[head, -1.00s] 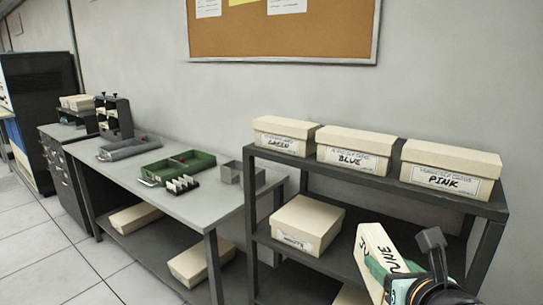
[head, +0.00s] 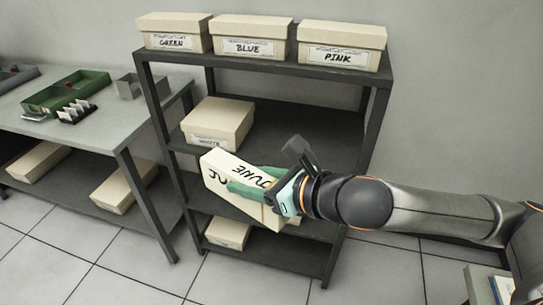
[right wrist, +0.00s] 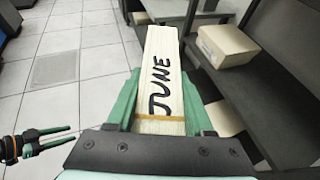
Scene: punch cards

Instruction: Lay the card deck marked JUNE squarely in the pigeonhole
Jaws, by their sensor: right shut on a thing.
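The JUNE deck (head: 234,175) is a long cream block with black lettering and an orange band near its gripped end. My right gripper (head: 256,190) is shut on it, with green fingers along its sides, and holds it tilted in front of the shelf rack. In the right wrist view the deck (right wrist: 160,75) points away from the palm, between the fingers (right wrist: 160,108). My left gripper (right wrist: 48,140) shows at the left edge of that view, its green fingers apart and empty. I cannot make out the pigeonhole for certain in the current views.
A dark shelf rack (head: 265,66) bears GREEN (head: 174,42), BLUE (head: 250,47) and PINK (head: 338,57) boxes on top, and a WHITE box (head: 217,123) below. A grey table (head: 95,125) at left holds a green tray (head: 66,92) and a small grey metal bin (head: 142,86).

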